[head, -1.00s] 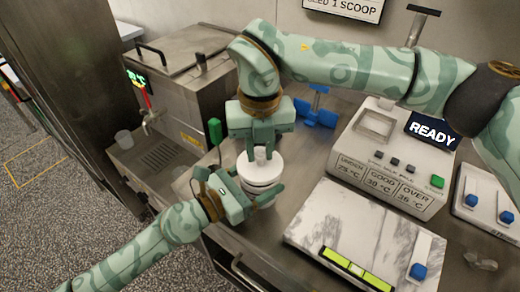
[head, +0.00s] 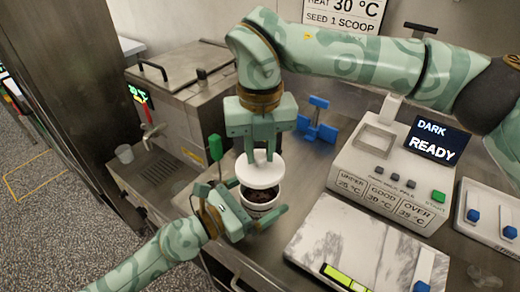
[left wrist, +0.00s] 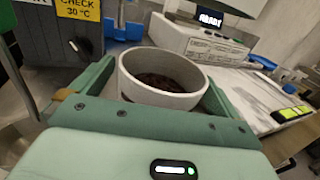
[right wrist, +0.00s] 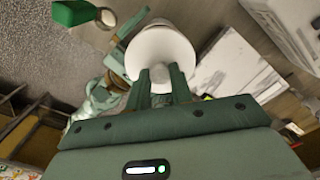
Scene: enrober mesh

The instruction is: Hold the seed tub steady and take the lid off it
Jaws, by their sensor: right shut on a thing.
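The white seed tub (head: 259,205) stands upright on the steel counter with its mouth uncovered, and dark seed shows inside. The tub's rim also shows in the left wrist view (left wrist: 160,95). My left gripper (head: 262,208) has a finger on each side of the tub and looks shut on it. The round white lid (head: 260,176) is raised just above the tub, clear of its front rim. My right gripper (head: 262,155) points down from above and is shut on the lid's knob. In the right wrist view the lid (right wrist: 160,50) hides the tub's mouth.
A temper unit with a READY screen (head: 436,138) stands right of the tub. A marble slab (head: 350,235) lies in front of it. A steel tank with a tap (head: 185,100), a green-handled tool (head: 215,147) and a blue stand (head: 318,125) are close by.

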